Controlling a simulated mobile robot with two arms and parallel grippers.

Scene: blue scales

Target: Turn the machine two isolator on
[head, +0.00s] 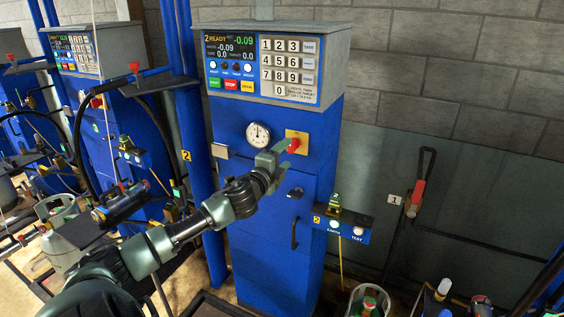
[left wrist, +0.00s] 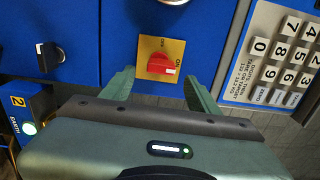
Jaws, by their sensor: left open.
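The machine two isolator is a red rotary knob (head: 294,146) on a yellow plate (head: 303,135), on the blue front of the cabinet marked 2. In the left wrist view the red knob (left wrist: 160,65) has a pale mark toward its right end, and the yellow plate (left wrist: 172,46) has small lettering too blurred to read surely. My left gripper (head: 283,151) is open in front of the knob. In the left wrist view its fingers (left wrist: 158,76) stand to either side of the knob, with gaps; I cannot tell how deep they reach. My right gripper is out of view.
Above is a lit display and keypad (head: 287,62). A round gauge (head: 258,134) is left of the isolator. A black key-like switch (head: 295,193) and a bracket with lamps (head: 342,225) are below. A red-handled lever (head: 416,195) is on the wall to the right.

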